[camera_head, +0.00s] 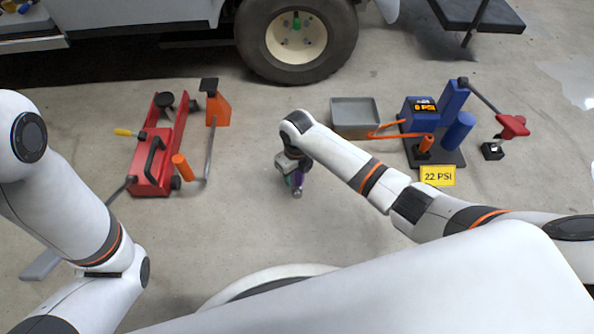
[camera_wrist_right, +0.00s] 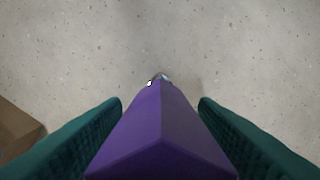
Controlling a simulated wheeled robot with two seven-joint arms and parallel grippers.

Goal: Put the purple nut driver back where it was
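The purple nut driver (camera_head: 299,179) hangs below my right wrist in the head view, mostly covered by the gripper. In the right wrist view its purple faceted handle (camera_wrist_right: 160,135) points away from the camera, with a small metal tip at the far end. My right gripper (camera_head: 295,182) is shut on the handle, one teal finger on each side. The bare concrete floor shows beyond the tip.
A red floor jack (camera_head: 151,178) and an orange stand (camera_head: 216,107) are at left. A grey tray (camera_head: 355,118) lies right of my right wrist, beside a blue pump (camera_head: 421,112) and a yellow 22 PSI sign (camera_head: 437,176).

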